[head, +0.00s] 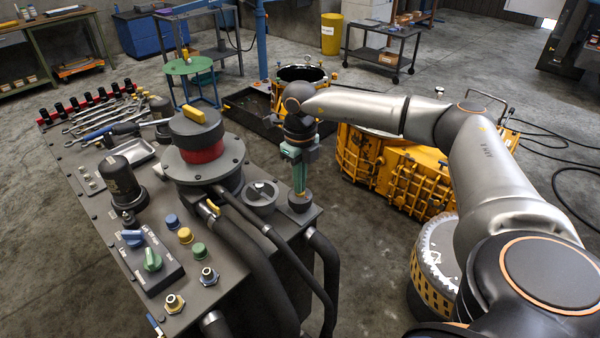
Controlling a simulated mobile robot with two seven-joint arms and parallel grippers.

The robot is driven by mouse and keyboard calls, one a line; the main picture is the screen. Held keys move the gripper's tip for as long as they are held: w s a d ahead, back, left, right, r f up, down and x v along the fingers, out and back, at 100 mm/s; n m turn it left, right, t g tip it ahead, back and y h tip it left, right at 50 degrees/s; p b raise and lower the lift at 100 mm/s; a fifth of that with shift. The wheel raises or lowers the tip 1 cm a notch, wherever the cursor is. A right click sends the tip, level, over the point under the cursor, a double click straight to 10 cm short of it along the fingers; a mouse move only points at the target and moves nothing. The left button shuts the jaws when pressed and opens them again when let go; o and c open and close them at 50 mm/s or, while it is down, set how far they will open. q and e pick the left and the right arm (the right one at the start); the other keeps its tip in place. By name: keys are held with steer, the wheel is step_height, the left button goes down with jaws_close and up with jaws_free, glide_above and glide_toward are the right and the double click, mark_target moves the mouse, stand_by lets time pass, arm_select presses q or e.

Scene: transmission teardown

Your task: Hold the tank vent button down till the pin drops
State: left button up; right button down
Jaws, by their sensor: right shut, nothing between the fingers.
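My right gripper (300,190) is shut and empty, its greenish fingers pointing straight down at the right edge of the dark tank bench (240,262). Its tips are at a dark round knob-like part (300,204), which may be the vent button; the fingers cover its top, so I cannot tell whether it is pressed. A round dark gauge-like part (261,196) sits just left of it. I cannot make out a pin for certain. My left gripper is out of view.
A dark cylinder with a red band (202,150) stands on the bench left of the gripper. Thick hoses (247,250) run down the front. A panel with blue and green knobs (150,258) is at the left. A yellow housing (400,175) stands behind my right arm.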

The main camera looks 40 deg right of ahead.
steer(key=shift+s+f, duration=0.1)
steer(key=shift+f, duration=0.05)
step_height(320, 180, up, 7)
steer(key=p, duration=0.6)
stand_by(0.5)
